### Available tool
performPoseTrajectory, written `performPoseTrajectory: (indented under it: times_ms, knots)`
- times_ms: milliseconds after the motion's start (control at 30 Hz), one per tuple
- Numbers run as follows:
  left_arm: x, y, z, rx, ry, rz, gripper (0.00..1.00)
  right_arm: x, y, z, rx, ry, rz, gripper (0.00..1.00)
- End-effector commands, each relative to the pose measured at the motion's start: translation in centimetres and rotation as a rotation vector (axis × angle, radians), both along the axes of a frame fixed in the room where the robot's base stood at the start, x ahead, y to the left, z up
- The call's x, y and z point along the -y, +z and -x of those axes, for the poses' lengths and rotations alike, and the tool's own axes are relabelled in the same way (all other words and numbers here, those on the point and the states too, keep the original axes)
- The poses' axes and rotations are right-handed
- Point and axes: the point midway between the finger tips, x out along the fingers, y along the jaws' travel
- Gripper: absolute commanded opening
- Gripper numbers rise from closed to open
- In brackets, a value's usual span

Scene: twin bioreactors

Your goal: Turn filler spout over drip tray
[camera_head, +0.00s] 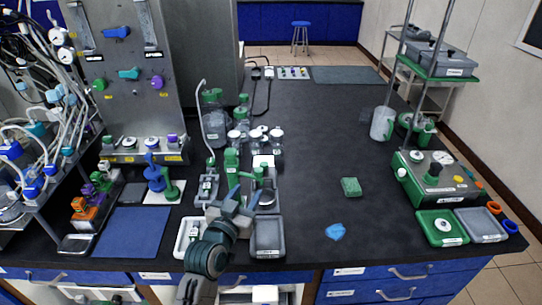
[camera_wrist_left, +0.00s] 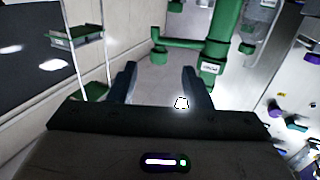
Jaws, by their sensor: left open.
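The green filler column (camera_head: 231,160) stands mid-bench in the head view. In the left wrist view the green post (camera_wrist_left: 214,45) carries a horizontal green spout (camera_wrist_left: 178,43) that reaches left and ends in a short downward tip. My left gripper (camera_head: 243,192) is open and empty, low in front of the filler. In the left wrist view its fingers (camera_wrist_left: 160,88) are spread below the spout, with no visible contact. A grey tray (camera_head: 268,251) lies at the bench's front, right of my left arm. I cannot tell which tray is the drip tray. My right gripper is out of view.
A white tray (camera_head: 184,250) lies left of my arm. Several lidded jars (camera_head: 258,138) stand behind the filler. A green sponge (camera_head: 351,187) and blue cloth (camera_head: 335,232) lie to the right.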

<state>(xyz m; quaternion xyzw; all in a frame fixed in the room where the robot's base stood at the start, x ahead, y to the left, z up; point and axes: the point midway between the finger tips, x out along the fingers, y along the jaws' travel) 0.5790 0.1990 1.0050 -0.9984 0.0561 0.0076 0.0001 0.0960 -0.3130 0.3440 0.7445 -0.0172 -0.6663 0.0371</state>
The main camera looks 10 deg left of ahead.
Motion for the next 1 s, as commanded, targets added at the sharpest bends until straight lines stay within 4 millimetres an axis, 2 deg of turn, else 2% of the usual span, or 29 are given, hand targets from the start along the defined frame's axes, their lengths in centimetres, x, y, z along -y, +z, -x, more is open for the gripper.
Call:
performPoseTrajectory:
  times_ms: [167,467,567,700,800,1000]
  knots:
    - [0.1,0.6,-1.1,0.012,0.001,0.001,0.44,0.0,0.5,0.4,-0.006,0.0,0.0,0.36]
    - [0.8,0.7,-6.7,0.01,0.001,0.0,0.44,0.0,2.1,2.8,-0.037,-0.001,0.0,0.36]
    - [0.9,0.7,-8.3,0.01,0.001,0.001,0.44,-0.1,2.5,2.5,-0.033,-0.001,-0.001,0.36]
    - [1.1,0.5,-9.9,0.01,0.001,0.002,0.44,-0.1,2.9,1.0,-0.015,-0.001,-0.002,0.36]
    - [1.2,0.4,-10.5,0.009,0.001,0.002,0.44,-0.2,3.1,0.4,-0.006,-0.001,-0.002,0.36]
    - [1.2,0.3,-10.7,0.01,0.001,0.001,0.44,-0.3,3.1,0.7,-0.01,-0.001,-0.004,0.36]
